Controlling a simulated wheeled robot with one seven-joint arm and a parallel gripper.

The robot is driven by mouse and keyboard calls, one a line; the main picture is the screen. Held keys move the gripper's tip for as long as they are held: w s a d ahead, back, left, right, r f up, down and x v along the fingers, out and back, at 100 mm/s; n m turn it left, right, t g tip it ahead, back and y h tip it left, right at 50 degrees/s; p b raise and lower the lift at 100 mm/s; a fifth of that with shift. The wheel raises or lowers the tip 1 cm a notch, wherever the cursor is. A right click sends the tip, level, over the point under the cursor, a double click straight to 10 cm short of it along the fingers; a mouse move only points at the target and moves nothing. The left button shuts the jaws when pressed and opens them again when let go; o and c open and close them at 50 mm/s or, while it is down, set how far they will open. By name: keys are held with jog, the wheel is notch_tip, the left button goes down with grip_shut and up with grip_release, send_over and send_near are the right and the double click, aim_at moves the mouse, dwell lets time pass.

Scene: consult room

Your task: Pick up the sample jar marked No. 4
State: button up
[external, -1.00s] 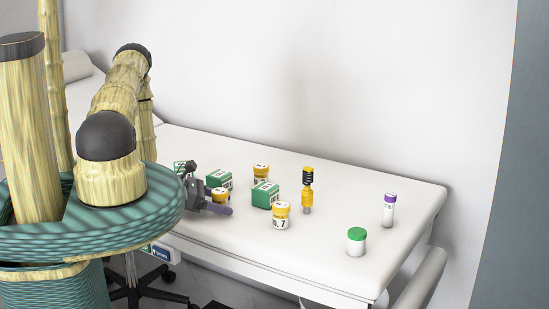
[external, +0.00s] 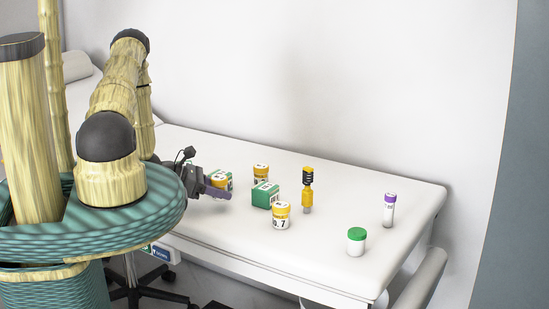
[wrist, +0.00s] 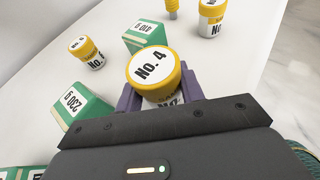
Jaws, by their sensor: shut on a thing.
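The No. 4 sample jar (wrist: 153,75) has a yellow lid with a white top label reading "No. 4". In the wrist view it stands between the purple fingers of my gripper (wrist: 160,90), which are shut on it from both sides. In the external view the jar (external: 221,180) is partly hidden behind my gripper (external: 217,188), which holds it just above the white couch top (external: 330,255). The lower part of the jar is hidden in the wrist view.
A green box (external: 265,195) and the No. 7 jar (external: 281,216) stand to the right. Another yellow-lidded jar (external: 261,172) is behind. A yellow-and-black item (external: 307,190), green-lidded jar (external: 356,241) and purple-capped tube (external: 389,210) stand further right. Another green box (wrist: 82,105) is close left.

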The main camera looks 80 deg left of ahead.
aim_at(220, 177)
notch_tip(220, 177, up, 6)
jog(key=shift+r, duration=0.1)
dwell(0.8)
